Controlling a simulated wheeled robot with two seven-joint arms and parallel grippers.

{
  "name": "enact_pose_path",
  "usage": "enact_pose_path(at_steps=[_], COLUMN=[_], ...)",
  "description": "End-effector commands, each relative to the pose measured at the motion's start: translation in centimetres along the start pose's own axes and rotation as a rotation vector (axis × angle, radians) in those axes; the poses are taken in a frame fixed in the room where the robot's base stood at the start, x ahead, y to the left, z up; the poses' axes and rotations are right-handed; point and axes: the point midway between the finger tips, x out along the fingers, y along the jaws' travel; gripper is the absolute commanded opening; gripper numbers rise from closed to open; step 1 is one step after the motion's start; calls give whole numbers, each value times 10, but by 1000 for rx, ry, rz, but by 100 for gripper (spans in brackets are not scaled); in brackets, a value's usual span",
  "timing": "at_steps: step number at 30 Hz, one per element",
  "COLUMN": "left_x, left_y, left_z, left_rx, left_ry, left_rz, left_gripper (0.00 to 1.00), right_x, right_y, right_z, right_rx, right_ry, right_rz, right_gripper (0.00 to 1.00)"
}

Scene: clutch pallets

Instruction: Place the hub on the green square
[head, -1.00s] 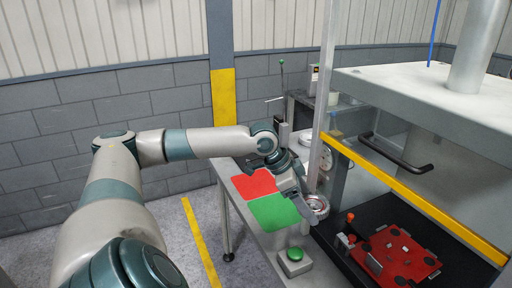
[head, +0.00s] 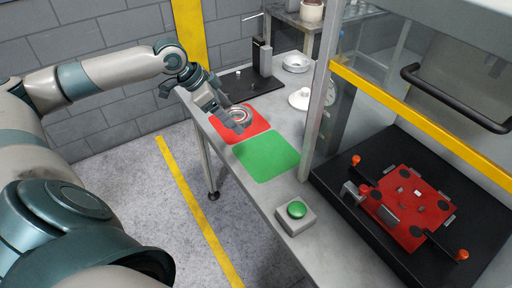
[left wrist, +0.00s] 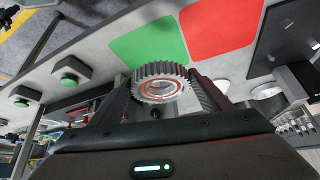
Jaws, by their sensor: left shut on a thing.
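The hub, a silver toothed ring, is in my left gripper (head: 236,118). In the head view the hub (head: 241,114) shows over the red square (head: 258,126); I cannot tell how high it is. In the left wrist view the hub (left wrist: 147,73) is between the two fingers (left wrist: 160,95), its round face and central opening toward the camera. The green square (head: 266,157) lies bare on the table beside the red one, nearer the front. It also shows in the left wrist view (left wrist: 150,45). My right gripper is out of view.
A green button on a grey box (head: 296,218) stands in front of the green square. The press's clear panel and post (head: 319,110) stand to the right, with a red fixture (head: 410,205) inside. A white knobbed disc (head: 300,99) and a black stand (head: 262,58) are behind.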

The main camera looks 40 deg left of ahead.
Motion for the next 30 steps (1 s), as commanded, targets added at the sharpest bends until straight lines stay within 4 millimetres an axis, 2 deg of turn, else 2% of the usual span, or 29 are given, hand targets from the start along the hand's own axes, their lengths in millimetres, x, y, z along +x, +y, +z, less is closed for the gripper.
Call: enact_pose_path(at_steps=[12, 20, 26, 30], left_x=[1, 5, 17, 32], left_y=[0, 0, -1, 1], left_z=[0, -2, -10, -20], left_rx=[1, 9, 46, 90], left_ry=[4, 6, 7, 8], left_rz=[-2, 3, 23, 51], left_gripper=[28, 28, 28, 28], right_x=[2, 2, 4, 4], right_y=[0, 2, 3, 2], right_z=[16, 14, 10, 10], right_rx=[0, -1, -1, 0], right_ry=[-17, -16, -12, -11], right_rz=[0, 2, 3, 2], right_gripper=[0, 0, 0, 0])
